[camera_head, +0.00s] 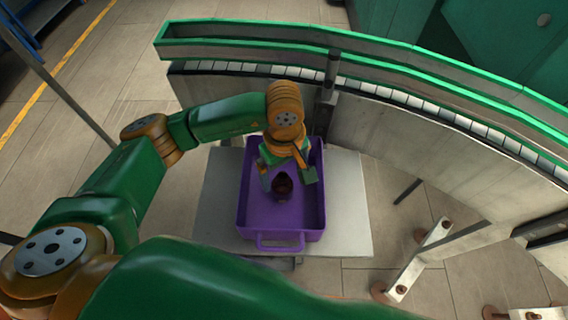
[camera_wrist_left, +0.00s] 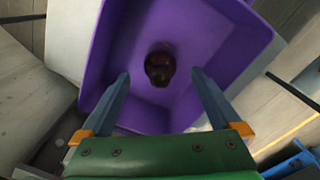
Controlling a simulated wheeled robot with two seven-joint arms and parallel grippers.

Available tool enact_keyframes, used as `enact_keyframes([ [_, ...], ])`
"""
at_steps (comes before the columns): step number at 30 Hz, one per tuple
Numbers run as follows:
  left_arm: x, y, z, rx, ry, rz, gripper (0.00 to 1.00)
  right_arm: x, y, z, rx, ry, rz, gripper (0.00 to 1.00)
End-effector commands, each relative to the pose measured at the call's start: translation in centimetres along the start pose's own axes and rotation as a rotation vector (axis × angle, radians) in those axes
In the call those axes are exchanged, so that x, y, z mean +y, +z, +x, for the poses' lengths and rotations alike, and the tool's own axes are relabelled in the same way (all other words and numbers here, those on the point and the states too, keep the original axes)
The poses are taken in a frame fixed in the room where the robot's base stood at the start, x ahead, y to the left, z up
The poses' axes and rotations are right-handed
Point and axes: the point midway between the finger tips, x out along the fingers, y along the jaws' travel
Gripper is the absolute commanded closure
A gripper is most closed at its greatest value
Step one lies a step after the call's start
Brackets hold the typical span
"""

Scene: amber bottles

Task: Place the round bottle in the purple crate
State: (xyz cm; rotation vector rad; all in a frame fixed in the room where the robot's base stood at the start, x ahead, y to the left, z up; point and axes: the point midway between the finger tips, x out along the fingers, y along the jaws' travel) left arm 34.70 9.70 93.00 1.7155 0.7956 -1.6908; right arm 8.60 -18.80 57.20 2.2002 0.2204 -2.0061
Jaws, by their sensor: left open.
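The round bottle (camera_head: 282,184) is dark amber and stands in the purple crate (camera_head: 272,222) on a pale low platform. It also shows in the left wrist view (camera_wrist_left: 160,66), seen from above on the floor of the purple crate (camera_wrist_left: 118,60). My left gripper (camera_head: 288,180) is over the crate, with its fingers apart on either side of the bottle in the head view. In the left wrist view my left gripper (camera_wrist_left: 163,78) is open and empty, and its fingers do not touch the bottle. My right gripper is not in view.
The pale platform (camera_head: 345,205) reaches past both sides of the crate. A curved conveyor with a green rail (camera_head: 420,62) runs behind and to the right. Metal floor brackets (camera_head: 420,258) stand at the right. The tiled floor at the left is clear.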

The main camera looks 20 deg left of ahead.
Motion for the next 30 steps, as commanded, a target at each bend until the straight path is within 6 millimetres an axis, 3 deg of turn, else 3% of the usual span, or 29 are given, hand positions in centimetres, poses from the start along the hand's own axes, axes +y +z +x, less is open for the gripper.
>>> enact_keyframes([
  [6, 0.1, 0.0, -4.9, 0.003, 0.005, -0.001, 0.02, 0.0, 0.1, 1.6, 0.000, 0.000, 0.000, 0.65],
  [9, 0.1, 0.0, -6.1, 0.000, 0.002, 0.000, 0.02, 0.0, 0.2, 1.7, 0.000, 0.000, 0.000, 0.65],
  [23, 0.0, 0.0, -6.6, 0.000, 0.000, -0.001, 0.02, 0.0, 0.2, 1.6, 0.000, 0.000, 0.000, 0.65],
  [30, 0.0, -0.1, -11.8, 0.000, 0.000, -0.001, 0.02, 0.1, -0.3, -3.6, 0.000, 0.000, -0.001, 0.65],
])
